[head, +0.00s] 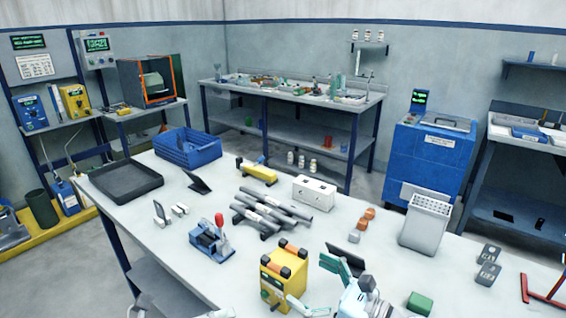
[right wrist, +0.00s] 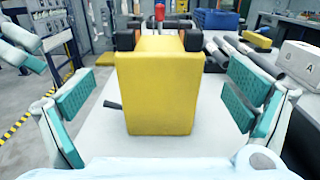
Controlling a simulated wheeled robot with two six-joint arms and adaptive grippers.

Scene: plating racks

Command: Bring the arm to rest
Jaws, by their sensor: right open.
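My right gripper (head: 314,282) is open at the front of the table in the head view. In the right wrist view its teal-padded fingers (right wrist: 160,95) stand wide apart. A yellow box-shaped unit (head: 284,272) with black and orange parts on top lies just ahead of it. The yellow unit (right wrist: 157,92) shows between the fingers, with a gap on both sides. White and teal parts, apparently my left gripper (right wrist: 40,48), show at the upper left of the right wrist view. Its jaw opening is unclear.
The white table (head: 185,262) carries a blue fixture with a red knob (head: 211,241), dark cylinders (head: 268,215), a white socket box (head: 314,193), a grey perforated bin (head: 426,224) and a green block (head: 419,304). A black tray (head: 104,192) and a blue crate (head: 187,155) stand at far left.

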